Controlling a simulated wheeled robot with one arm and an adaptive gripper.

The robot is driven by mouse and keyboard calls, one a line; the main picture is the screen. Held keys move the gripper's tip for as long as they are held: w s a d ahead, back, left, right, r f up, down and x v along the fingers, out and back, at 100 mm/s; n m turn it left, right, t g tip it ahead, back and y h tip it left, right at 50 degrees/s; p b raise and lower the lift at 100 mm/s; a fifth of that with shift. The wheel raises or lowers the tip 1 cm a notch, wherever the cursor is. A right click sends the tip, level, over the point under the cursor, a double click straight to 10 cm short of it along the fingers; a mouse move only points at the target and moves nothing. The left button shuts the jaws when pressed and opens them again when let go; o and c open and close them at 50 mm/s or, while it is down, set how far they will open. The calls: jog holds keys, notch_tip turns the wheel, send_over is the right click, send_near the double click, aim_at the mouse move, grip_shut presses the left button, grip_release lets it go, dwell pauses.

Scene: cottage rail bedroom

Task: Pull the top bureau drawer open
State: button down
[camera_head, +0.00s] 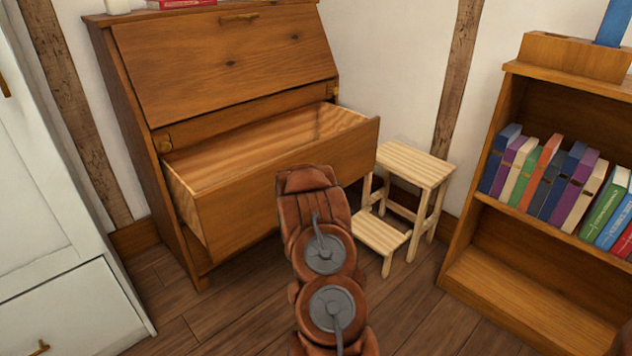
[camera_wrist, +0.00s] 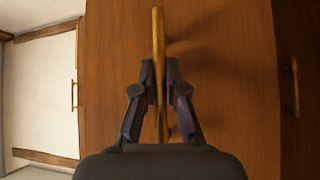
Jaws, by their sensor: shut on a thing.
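The wooden bureau (camera_head: 228,62) stands against the wall with its slanted front closed. Its top drawer (camera_head: 285,180) is pulled well out, and the inside that shows is empty. In the wrist view, the drawer front (camera_wrist: 225,60) fills the middle. My gripper (camera_wrist: 160,78) is shut on the brass drawer handle (camera_wrist: 158,35), with one finger on each side of the bar. In the head view, my arm hides the gripper and this handle.
A pale step stool (camera_head: 415,165) stands close to the right of the open drawer. A bookcase (camera_head: 540,270) with several books is at the right. A white cabinet (camera_head: 60,240) is at the left. Wooden floor (camera_head: 240,315) shows in front of the bureau.

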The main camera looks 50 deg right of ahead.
jog(key=shift+s+a, duration=0.15)
jog(key=shift+s, duration=0.55)
jog(key=c, duration=1.2)
grip_release()
jog(key=v, duration=1.2)
